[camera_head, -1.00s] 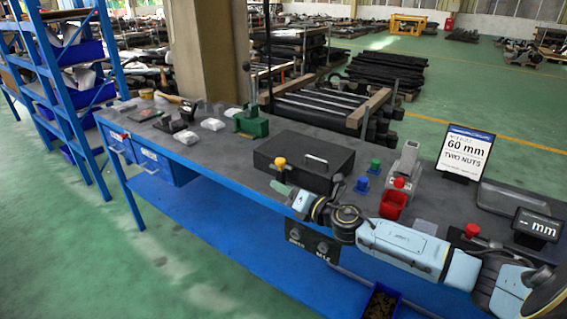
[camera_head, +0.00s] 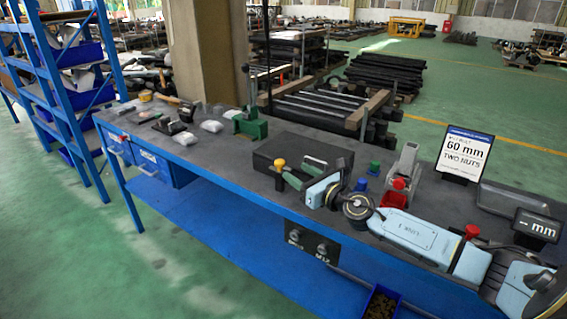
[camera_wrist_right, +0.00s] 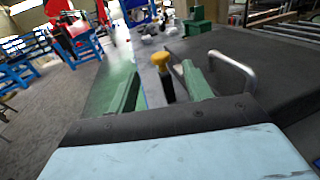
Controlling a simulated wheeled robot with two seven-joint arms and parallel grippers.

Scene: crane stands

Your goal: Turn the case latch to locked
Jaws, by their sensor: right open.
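The dark case (camera_head: 292,150) lies flat on the workbench with a silver handle (camera_head: 317,163) on its front. The latch, a yellow knob on a dark stem (camera_head: 280,163), stands at the case's front. My right gripper (camera_head: 289,176) is open, with its green fingers at the latch. In the right wrist view, the yellow latch knob (camera_wrist_right: 162,59) shows between the two open fingers (camera_wrist_right: 158,72), and the handle (camera_wrist_right: 236,68) is to the right of them. Whether a finger touches the latch I cannot tell. My left gripper is not in view.
A green vise (camera_head: 250,123) stands left of the case. The bench top (camera_head: 217,156) has free room at its front left.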

